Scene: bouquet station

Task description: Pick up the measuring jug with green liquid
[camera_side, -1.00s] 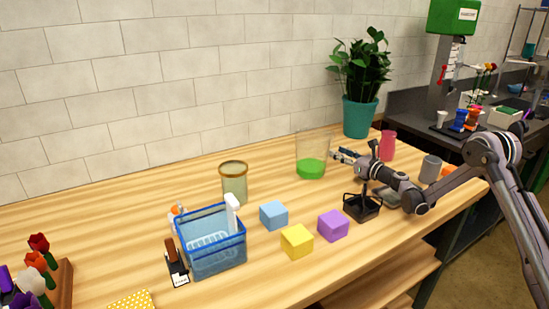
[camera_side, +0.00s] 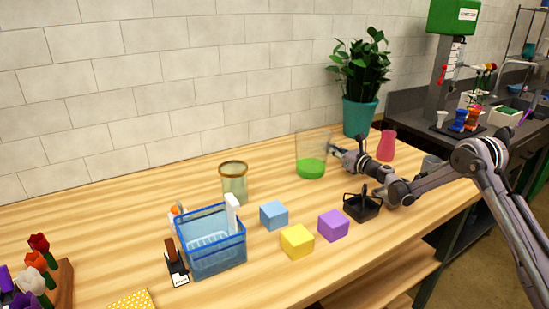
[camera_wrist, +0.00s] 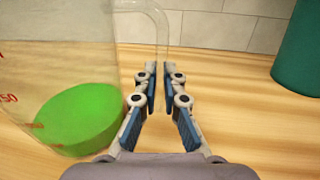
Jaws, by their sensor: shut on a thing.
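The clear measuring jug (camera_side: 311,147) stands upright on the wooden table, with green liquid in its bottom. In the wrist view the jug (camera_wrist: 60,50) fills the left side, with red markings on its wall. Its clear handle (camera_wrist: 162,25) runs down between my fingertips. My gripper (camera_wrist: 159,82) is shut on that handle, with the blue finger pads close together. In the side view my gripper (camera_side: 335,150) is at the jug's right side, and the fingertips are small there. The jug appears to rest on the table.
A potted plant (camera_side: 360,113) stands behind and right, and a pink vase (camera_side: 386,146) right of my gripper. A black basket (camera_side: 361,207) is in front of my arm. A glass jar (camera_side: 234,184), coloured cubes and a blue basket (camera_side: 213,257) are left and in front.

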